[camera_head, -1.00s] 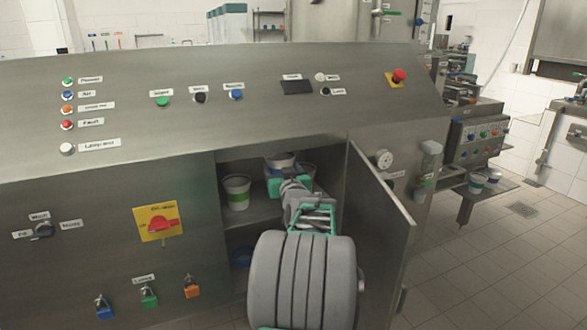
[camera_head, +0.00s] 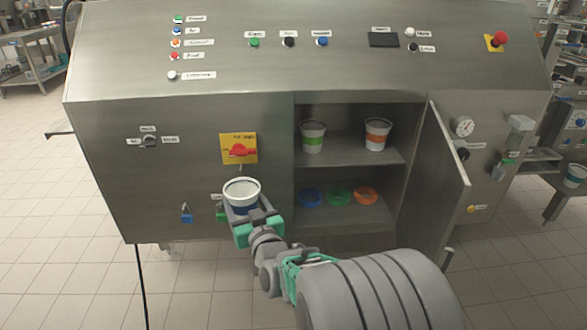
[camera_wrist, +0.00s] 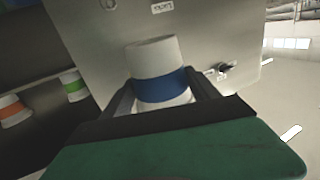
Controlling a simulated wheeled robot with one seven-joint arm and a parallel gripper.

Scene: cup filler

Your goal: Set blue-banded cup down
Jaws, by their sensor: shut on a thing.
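The blue-banded cup (camera_head: 242,193) is white with a blue band and looks empty from above in the head view. My gripper (camera_head: 243,218) is shut on it and holds it in the air in front of the cabinet's closed left panel. In the wrist view the cup (camera_wrist: 157,58) sits between the two fingers of my gripper (camera_wrist: 163,103), its blue band near finger height. The cup looks close to upright in the head view. My fingers partly hide its lower part.
A green-banded cup (camera_head: 313,136) and an orange-banded cup (camera_head: 377,134) stand on the upper shelf (camera_head: 345,154). Blue (camera_head: 311,197), green (camera_head: 339,196) and orange (camera_head: 366,196) round items lie below. The cabinet door (camera_head: 437,180) stands open at the right. Padlocks hang near the cup.

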